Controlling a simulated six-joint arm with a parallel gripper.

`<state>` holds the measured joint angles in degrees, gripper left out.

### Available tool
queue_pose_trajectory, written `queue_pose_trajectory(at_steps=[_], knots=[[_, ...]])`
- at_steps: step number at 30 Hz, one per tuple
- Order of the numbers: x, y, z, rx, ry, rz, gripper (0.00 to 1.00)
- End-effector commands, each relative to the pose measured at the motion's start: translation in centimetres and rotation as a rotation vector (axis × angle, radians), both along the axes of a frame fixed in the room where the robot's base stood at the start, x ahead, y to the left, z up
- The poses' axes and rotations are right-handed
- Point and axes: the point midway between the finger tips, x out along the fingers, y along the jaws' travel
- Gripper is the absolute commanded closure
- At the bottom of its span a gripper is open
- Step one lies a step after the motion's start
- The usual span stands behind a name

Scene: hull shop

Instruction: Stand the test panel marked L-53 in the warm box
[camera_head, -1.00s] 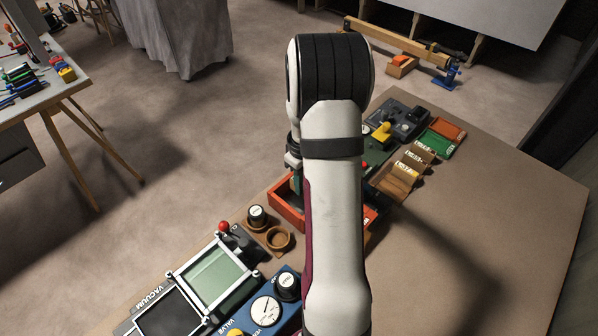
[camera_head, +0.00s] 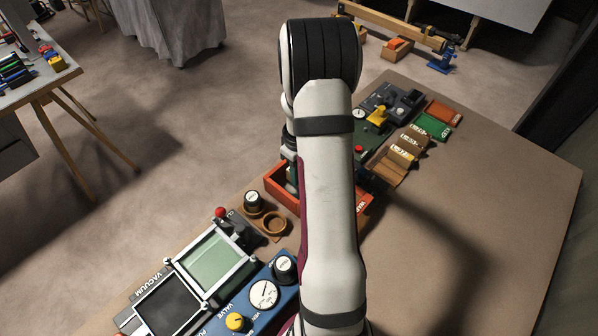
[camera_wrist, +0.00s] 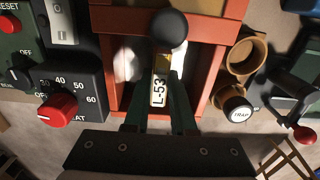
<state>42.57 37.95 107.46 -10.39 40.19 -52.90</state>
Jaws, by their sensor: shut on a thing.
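The test panel L-53 (camera_wrist: 158,90) shows its pale label in the wrist view, between the two dark green fingers of my gripper (camera_wrist: 160,108). My gripper is shut on it. The panel is over or inside the open orange-red warm box (camera_wrist: 205,75); how deep it sits I cannot tell. In the head view the warm box (camera_head: 280,187) stands mid-bench, and my arm hides much of it, the gripper and the panel.
A dark ball knob (camera_wrist: 168,27) stands close by the label. A heat dial (camera_wrist: 57,108) flanks the box on one side, a trap jar (camera_wrist: 238,110) and brown cup (camera_wrist: 247,57) on the other. A marked wooden rack (camera_head: 392,168) stands farther right. The bench's right side is clear.

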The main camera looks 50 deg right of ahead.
Motion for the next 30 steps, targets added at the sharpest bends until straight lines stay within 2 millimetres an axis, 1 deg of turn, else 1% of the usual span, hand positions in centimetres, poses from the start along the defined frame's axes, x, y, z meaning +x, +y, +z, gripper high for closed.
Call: queue_pose_trajectory(at_steps=[11, 30], knots=[[0.0, 0.0, -0.1, 0.0, 0.0, 0.0, 1.0], [0.0, 0.0, -1.0, 0.001, 0.0, 0.0, 1.0]])
